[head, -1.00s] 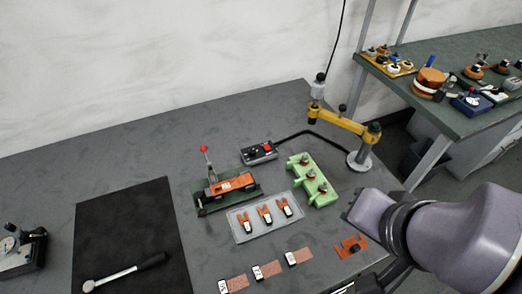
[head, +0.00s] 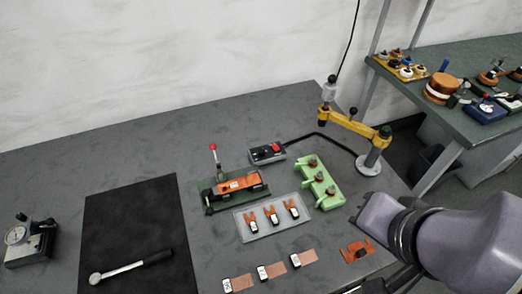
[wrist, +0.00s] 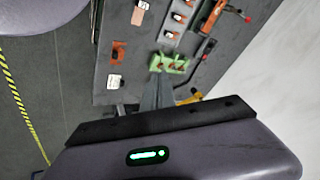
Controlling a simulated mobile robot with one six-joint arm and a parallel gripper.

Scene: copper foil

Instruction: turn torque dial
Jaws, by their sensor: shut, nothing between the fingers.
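A device with a round white-faced dial (head: 17,235) stands at the left edge of the bench in the head view. A torque wrench (head: 130,267) with a black handle lies on the black mat. A small control box (head: 267,153) with a red button and a dark knob sits towards the back. Which of these bears the torque dial, I cannot tell. My gripper (wrist: 158,85) is shut and empty in the wrist view, pointing towards the green fixture (head: 318,182), apart from the gauge and wrench. The fixture also shows in the wrist view (wrist: 168,63).
A yellow jointed arm (head: 345,121) on a post stands at the back right. A clear tray (head: 262,226) holds several orange forked parts. A red-handled clamp (head: 232,185) stands behind it. The black mat (head: 135,215) is mostly bare. A second bench (head: 440,120) stands at right.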

